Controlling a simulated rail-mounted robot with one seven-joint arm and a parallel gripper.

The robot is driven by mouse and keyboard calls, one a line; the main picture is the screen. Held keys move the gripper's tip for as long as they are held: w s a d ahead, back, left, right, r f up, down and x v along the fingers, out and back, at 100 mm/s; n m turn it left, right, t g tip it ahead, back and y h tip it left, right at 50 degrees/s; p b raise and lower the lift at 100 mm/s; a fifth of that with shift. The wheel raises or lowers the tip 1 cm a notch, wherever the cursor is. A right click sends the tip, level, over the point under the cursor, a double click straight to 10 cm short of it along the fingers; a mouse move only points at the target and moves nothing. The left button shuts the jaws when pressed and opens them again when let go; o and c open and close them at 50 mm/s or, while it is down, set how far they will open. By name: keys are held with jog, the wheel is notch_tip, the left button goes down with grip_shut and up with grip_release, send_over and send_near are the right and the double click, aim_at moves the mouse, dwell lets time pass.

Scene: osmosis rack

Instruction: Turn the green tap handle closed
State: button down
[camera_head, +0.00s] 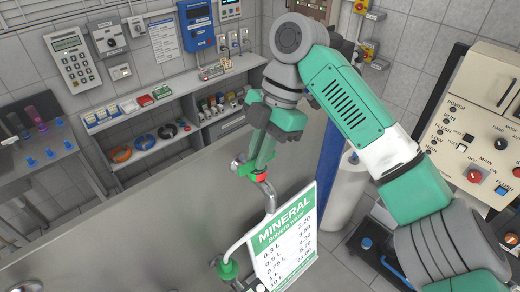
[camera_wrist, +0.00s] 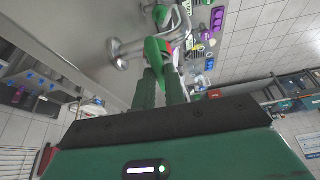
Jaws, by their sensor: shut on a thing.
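The green tap handle (camera_wrist: 158,50) shows in the wrist view just past my gripper (camera_wrist: 165,75), whose fingers are shut on it. In the head view my gripper (camera_head: 266,158) reaches down to the tap, and its fingers hide most of the handle. A red part shows at the fingertips. The metal tap pipe (camera_head: 270,192) curves down below them, beside the mineral sign. I cannot tell the handle's exact angle.
The white "MINERAL" price sign (camera_head: 285,240) stands close below the tap. A second green fitting (camera_head: 228,269) is at its lower left. A control panel (camera_head: 480,130) is at right. Shelves with bottles and tape rolls (camera_head: 170,131) stand behind the grey panel (camera_head: 160,215).

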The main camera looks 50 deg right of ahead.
jog(key=shift+n, duration=0.4)
jog(key=c, duration=1.5)
grip_release()
jog(key=shift+o, duration=0.2)
jog(key=v, duration=0.8)
jog(key=shift+w, duration=0.1)
